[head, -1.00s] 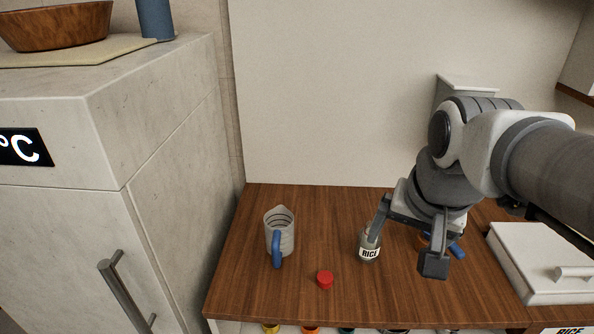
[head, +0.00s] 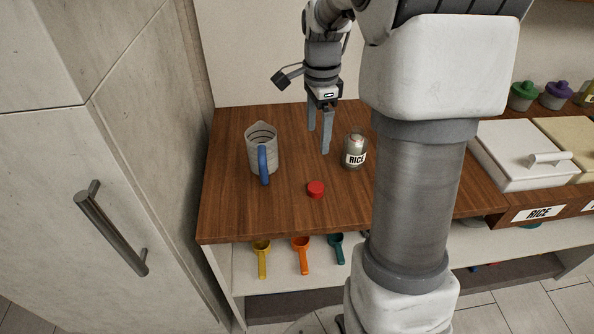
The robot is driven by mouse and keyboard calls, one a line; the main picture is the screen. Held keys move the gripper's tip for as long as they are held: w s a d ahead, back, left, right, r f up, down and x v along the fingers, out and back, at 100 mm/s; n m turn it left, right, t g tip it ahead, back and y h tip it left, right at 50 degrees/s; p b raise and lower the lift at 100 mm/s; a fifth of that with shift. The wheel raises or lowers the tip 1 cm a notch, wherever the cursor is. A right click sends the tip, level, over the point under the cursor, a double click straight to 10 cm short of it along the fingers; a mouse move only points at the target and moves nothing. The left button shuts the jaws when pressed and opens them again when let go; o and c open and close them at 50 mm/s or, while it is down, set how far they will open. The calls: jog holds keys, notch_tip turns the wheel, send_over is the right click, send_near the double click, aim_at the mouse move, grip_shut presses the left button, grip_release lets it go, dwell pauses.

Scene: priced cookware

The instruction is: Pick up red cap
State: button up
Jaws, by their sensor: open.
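The red cap (head: 316,189) is a small round lid lying on the wooden counter, near its front edge. My gripper (head: 319,142) is open and empty, fingers pointing down. In the picture it is above and behind the red cap, apart from it. The fingers hang between a measuring jug and a rice jar. The glass jar (head: 354,150) labelled RICE stands uncapped-looking to the right of the fingers.
A clear measuring jug (head: 262,150) with a blue handle stands left of the cap. A white lidded bin (head: 527,155) is at the right. Yellow, orange and teal scoops (head: 301,256) sit below the counter edge. A tall cabinet (head: 90,180) borders the left.

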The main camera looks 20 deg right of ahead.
jog(key=b, duration=0.2)
send_over(316, 186)
notch_tip(316, 186, down, 12)
jog(key=shift+a+r, duration=0.1)
jog(key=shift+r, duration=0.15)
notch_tip(316, 186, down, 5)
jog(key=shift+s+f+b, duration=0.1)
jog(key=shift+f+b, duration=0.05)
jog(key=shift+b, duration=0.8)
grip_shut()
